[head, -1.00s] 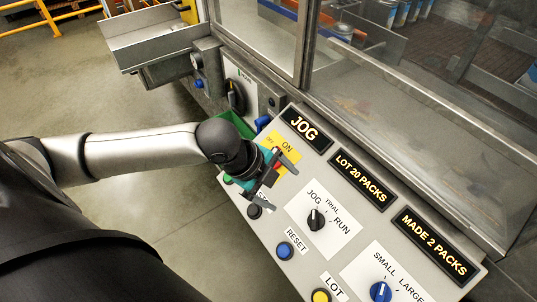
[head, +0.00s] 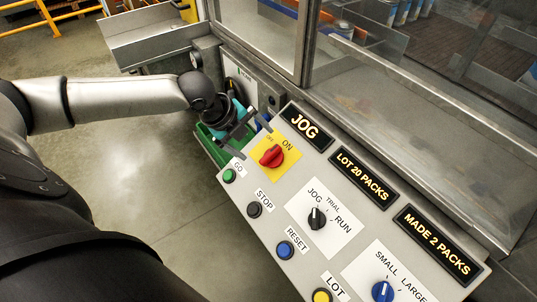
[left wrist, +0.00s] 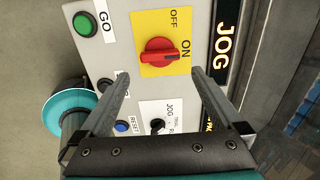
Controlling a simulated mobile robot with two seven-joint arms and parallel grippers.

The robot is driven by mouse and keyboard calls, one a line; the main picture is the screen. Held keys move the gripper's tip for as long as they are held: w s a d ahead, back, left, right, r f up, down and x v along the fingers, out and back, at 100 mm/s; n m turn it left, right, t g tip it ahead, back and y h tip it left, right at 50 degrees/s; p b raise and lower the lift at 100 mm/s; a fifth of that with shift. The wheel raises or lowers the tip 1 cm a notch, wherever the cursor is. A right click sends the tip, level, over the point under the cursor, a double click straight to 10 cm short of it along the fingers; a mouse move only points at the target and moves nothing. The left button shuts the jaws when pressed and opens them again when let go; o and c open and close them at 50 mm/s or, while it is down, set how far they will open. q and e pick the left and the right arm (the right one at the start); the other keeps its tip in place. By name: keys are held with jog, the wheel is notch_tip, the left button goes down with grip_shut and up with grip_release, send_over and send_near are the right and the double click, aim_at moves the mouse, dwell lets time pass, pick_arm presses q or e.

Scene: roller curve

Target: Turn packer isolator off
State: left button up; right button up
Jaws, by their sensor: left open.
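A red rotary knob (head: 271,156) sits on a yellow plate (head: 262,171) marked OFF and ON, on the sloped grey panel. My left gripper (head: 255,142) is open and empty, at the panel's upper left corner, just beyond the knob in the head view. In the left wrist view, its fingers (left wrist: 160,75) are spread wide, with the knob showing beyond the gap between their tips; no contact is visible. My right gripper is not in view.
A green GO button (head: 229,176), a black STOP button (head: 254,210), a blue RESET button (head: 285,250) and a black JOG/TRIAL/RUN selector (head: 317,218) share the panel. A green bin (head: 209,149) is beside it. The machine's guard window (head: 400,115) rises behind.

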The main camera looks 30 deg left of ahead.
aim_at(268, 154)
pick_arm(q)
jog(key=b+x, duration=0.1)
jog(key=x, duration=0.8)
jog(key=shift+d+f+b, duration=0.1)
jog(key=shift+f+b, duration=0.05)
jog(key=shift+b, duration=0.15)
jog(key=c, duration=1.1)
jog(key=shift+o, duration=0.2)
